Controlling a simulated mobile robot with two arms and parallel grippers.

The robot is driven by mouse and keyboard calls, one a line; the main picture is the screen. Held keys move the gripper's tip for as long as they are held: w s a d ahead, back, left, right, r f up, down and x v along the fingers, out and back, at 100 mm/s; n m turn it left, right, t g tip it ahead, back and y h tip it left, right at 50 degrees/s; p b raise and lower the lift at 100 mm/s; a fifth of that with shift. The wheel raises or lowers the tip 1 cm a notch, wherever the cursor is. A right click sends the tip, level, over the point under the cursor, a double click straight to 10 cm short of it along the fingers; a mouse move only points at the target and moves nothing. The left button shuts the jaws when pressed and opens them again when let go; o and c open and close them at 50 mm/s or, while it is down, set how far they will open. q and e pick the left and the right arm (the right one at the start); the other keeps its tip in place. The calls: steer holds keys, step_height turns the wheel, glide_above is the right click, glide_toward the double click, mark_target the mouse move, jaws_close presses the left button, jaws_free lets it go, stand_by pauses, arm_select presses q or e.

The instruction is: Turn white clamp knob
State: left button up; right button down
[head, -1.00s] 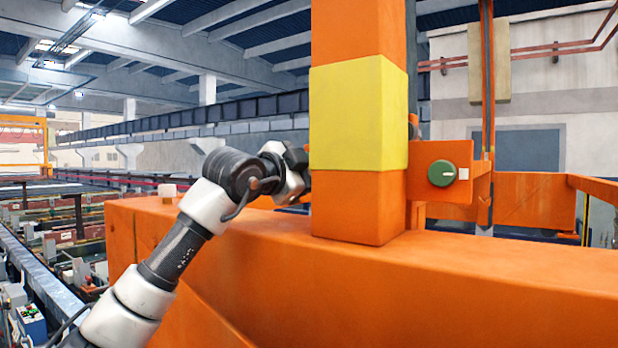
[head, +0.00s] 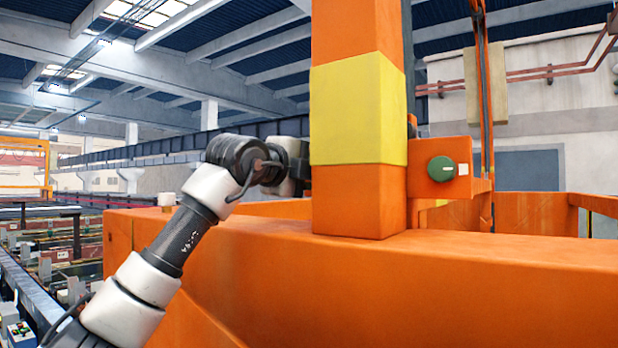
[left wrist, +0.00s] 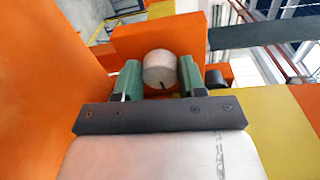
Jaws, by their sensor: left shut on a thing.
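The white clamp knob (left wrist: 159,66) is a pale round cylinder with a small dark mark on its lower edge. It shows in the left wrist view in front of an orange block. My left gripper (left wrist: 159,80) has its green fingers on either side of the knob and is shut on it. In the head view my left arm reaches in from the left, and its gripper and the white knob are hidden behind the orange post (head: 360,210). My right gripper is in neither view.
The post has a yellow band (head: 358,110) and rises from a wide orange beam (head: 430,275). A green knob (head: 441,168) sits on an orange block right of the post. A small white cylinder (head: 166,199) stands at the beam's left end.

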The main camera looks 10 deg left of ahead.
arm_select(q)
steer(key=shift+f+m, duration=0.2)
steer(key=shift+m, duration=0.3)
steer(key=o, duration=0.9)
steer(key=shift+r, duration=0.15)
steer(key=shift+s, duration=0.1)
steer(key=shift+s+a+b, duration=0.15)
steer(key=shift+s+b, duration=0.05)
steer(key=shift+b, duration=0.25)
steer(key=b+v, duration=0.5)
steer(key=v, duration=0.4)
steer(key=shift+s, duration=0.1)
steer(key=shift+s+a+r+b, duration=0.1)
steer(key=shift+s+b, duration=0.2)
steer(key=shift+s, duration=0.25)
